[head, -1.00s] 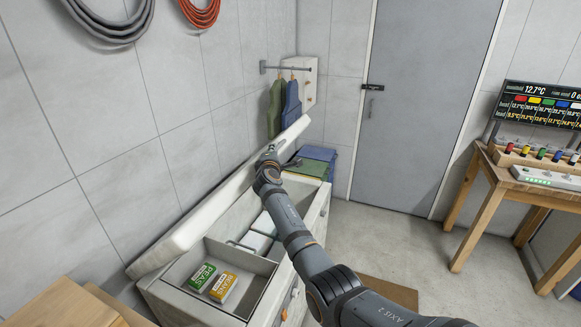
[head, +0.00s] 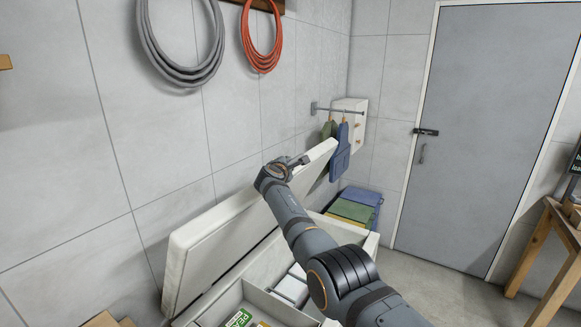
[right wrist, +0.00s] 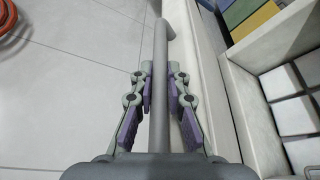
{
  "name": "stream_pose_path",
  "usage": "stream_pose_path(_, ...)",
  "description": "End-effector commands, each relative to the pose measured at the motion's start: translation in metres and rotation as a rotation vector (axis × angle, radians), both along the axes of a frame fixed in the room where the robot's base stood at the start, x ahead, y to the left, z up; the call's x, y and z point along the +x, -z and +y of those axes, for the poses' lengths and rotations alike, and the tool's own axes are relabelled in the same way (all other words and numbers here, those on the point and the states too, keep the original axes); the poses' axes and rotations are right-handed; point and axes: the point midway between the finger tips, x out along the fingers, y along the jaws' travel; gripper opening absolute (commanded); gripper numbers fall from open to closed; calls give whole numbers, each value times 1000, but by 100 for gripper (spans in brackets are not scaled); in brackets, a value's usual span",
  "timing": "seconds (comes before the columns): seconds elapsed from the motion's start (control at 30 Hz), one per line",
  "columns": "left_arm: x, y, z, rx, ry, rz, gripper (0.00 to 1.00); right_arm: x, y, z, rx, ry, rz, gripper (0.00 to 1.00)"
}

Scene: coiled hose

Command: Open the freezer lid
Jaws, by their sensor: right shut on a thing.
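The white freezer lid (head: 205,240) is raised and tilted up steeply toward the wall, above the open chest freezer (head: 370,247). My right gripper (head: 292,162) is at the lid's upper edge. In the right wrist view, its fingers (right wrist: 159,78) are shut around a grey bar handle (right wrist: 160,45) that runs along the lid. My own wrist hides most of the handle in the head view. Inside the freezer, a green PEAS pack (head: 238,318) shows at the bottom edge. My left gripper is not in view.
A grey hose coil (head: 180,75) and an orange one (head: 262,60) hang on the wall behind the lid. Aprons (head: 340,150) hang on a rail near the lid's far end. Folded cloths (head: 352,208) lie beyond the freezer. A grey door (head: 465,130) is at right.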

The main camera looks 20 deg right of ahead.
Motion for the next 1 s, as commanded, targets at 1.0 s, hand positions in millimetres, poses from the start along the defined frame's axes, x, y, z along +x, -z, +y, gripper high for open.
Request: stream_pose_path(1.0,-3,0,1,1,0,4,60,-16,-3,12,0,1,-3,24)
